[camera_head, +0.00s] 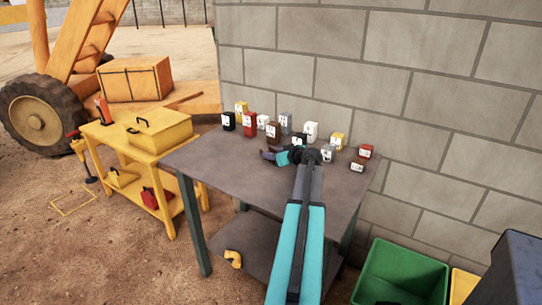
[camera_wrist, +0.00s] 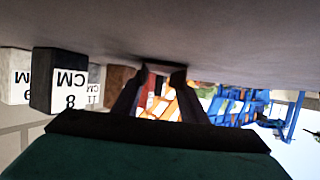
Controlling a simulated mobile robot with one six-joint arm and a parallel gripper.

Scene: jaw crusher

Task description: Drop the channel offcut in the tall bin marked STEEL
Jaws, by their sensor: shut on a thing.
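My gripper (camera_head: 267,155) is low over the grey table, left of the end of my teal arm. In the wrist view its two dark fingers (camera_wrist: 163,74) reach close to a grey surface. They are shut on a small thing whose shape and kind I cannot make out. I cannot pick out the channel offcut with certainty. A tall dark blue-grey box (camera_head: 518,268) stands at the lower right edge, partly cut off. No STEEL mark shows on it.
Several small labelled blocks (camera_head: 285,122) stand along the back of the grey table (camera_head: 215,160), close to my gripper. A block wall stands behind. A green bin (camera_head: 400,268) and a yellow bin (camera_head: 463,285) are at lower right. A yellow bench (camera_head: 150,155) is left.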

